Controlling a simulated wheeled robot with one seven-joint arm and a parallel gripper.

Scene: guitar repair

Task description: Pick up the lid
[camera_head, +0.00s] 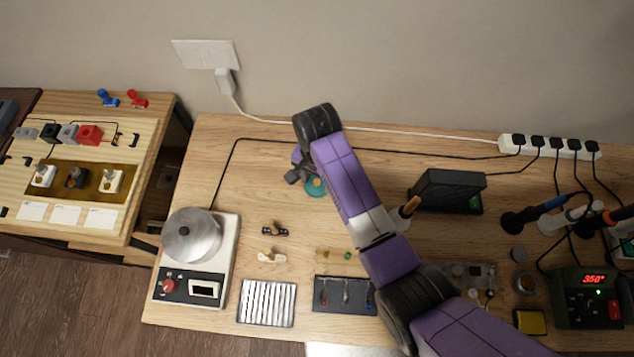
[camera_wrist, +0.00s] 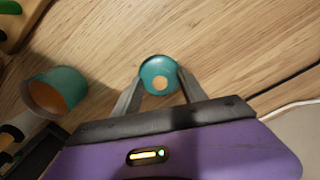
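The lid (camera_wrist: 159,64) is a small round teal piece with a tan spot on top, lying on the wooden bench. In the head view it seems to be the teal disc (camera_head: 313,190) just left of my purple arm. My gripper (camera_wrist: 161,90) is open, one finger on each side of the lid's near part. The tips are close to its edge; I cannot tell whether they touch it.
A teal cup with an orange inside (camera_wrist: 60,90) stands left of the lid in the wrist view. A black box (camera_head: 450,188) stands right of my arm. Cords run along the wall.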

